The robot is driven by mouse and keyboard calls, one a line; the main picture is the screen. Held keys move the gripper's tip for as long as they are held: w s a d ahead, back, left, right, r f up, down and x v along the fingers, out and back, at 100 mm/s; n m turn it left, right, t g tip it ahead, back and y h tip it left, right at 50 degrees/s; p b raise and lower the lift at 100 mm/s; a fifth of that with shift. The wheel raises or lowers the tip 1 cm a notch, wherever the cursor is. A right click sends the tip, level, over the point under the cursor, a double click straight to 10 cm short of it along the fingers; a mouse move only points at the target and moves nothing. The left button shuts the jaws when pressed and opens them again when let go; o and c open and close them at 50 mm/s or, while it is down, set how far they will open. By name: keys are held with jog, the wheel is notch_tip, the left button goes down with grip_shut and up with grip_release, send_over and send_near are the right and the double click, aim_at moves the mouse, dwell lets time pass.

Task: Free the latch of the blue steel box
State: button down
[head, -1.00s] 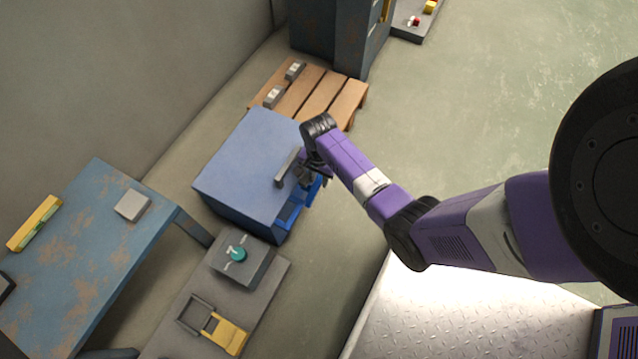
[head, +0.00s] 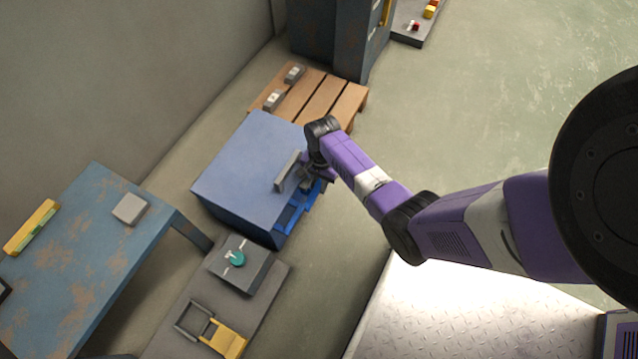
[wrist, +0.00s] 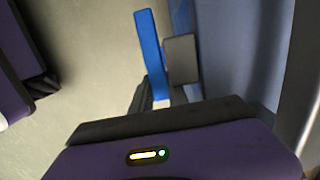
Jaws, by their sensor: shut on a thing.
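The blue steel box (head: 235,165) stands on the floor at the centre left of the head view, with a grey bar (head: 287,171) along its front edge. My gripper (head: 312,184) is at the box's front face, below that bar. Blue parts (head: 289,218) show on the front, partly behind my gripper. In the wrist view a blue bar (wrist: 150,45) runs down to the dark fingertips, beside a grey block (wrist: 182,60). My gripper is shut, seemingly on the blue bar. The actual contact is mostly hidden by the gripper body.
A wooden pallet (head: 318,97) with small grey blocks lies behind the box. A rusty blue table (head: 75,260) stands at left. A grey plinth with a teal knob (head: 236,258) and a yellow piece (head: 222,338) is in front.

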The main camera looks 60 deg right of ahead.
jog(key=shift+d+f+y, duration=0.1)
jog(key=shift+f+y, duration=0.25)
jog(key=shift+y, duration=0.65)
jog(key=c, duration=1.6)
grip_release()
jog(key=shift+o, duration=0.2)
jog(key=p+v, duration=0.4)
jog(key=v, duration=0.3)
jog(key=shift+r, duration=0.4)
